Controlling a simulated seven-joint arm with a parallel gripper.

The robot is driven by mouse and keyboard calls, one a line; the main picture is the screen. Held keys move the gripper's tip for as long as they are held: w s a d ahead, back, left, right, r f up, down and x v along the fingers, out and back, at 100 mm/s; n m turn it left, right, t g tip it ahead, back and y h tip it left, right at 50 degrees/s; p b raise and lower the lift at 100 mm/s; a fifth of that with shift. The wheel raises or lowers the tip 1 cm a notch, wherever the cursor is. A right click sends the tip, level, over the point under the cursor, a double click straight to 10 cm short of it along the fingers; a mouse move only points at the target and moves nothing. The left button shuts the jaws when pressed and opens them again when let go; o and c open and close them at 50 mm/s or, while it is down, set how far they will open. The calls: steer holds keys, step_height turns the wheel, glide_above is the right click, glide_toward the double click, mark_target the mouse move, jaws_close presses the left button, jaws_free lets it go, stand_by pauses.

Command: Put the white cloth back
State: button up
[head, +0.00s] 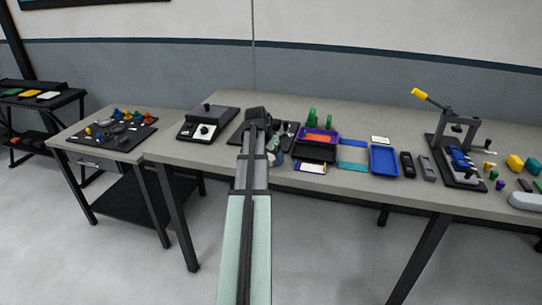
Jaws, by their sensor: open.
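My arm reaches up from the bottom middle over the front edge of the long table. My gripper (258,115) is the dark end over a dark mat left of the table's middle. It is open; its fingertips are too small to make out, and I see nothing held. A small flat white piece (380,139) lies on the table behind the blue tray; I cannot tell if it is cloth. Another flat white piece (48,95) lies on the dark rack at far left, beside yellow and green ones. My gripper is apart from both.
A grey device (207,123) stands left of my gripper. A purple bin (318,134), a blue tray (384,161) and a lever press (456,145) stand to the right. A smaller table (75,143) with a dark mat of small parts is at left. The back of the long table is mostly clear.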

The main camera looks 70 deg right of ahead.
steer(key=v, duration=1.2)
steer(key=shift+w+r, duration=0.1)
steer(key=shift+o, duration=0.2)
stand_by(0.6)
